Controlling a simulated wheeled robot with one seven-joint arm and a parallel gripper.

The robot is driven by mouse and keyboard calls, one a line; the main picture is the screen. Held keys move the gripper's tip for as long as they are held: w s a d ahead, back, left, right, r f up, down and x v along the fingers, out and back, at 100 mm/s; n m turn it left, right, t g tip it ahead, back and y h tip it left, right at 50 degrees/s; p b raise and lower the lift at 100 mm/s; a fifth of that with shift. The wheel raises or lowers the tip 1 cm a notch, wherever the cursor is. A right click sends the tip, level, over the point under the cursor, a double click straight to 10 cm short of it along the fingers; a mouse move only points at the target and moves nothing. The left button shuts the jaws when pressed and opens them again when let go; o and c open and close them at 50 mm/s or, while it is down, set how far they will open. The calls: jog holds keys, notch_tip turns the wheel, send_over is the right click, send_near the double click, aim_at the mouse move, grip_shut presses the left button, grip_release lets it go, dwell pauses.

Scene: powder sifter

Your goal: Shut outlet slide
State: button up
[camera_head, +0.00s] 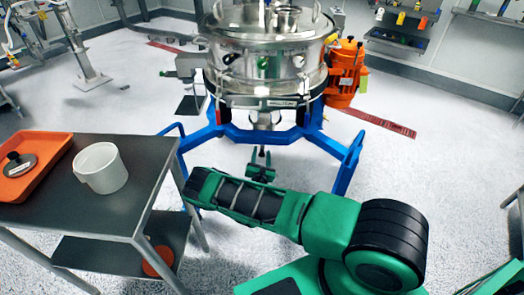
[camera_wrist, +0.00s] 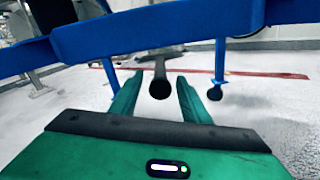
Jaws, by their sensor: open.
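The steel powder sifter (camera_head: 270,55) stands on a blue frame (camera_head: 228,131) in the head view. Its outlet (camera_head: 265,120) hangs under the middle of the drum. In the wrist view a dark round-ended handle (camera_wrist: 159,85), which looks like the outlet slide's handle, points toward me below the blue frame (camera_wrist: 160,35). My gripper (camera_head: 262,160) reaches in under the frame. In the wrist view my gripper (camera_wrist: 158,92) is open, with one green finger on each side of the handle's end. I cannot tell whether the fingers touch it. The slide plate itself is not clearly visible.
An orange motor (camera_head: 345,72) sits on the sifter's right side. A dark table (camera_head: 60,195) at left holds an orange tray (camera_head: 45,150) and a white pot (camera_head: 100,168). The blue frame's beams and legs surround my gripper. Floor to the right is clear.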

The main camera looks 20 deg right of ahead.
jog(key=shift+x, duration=1.7)
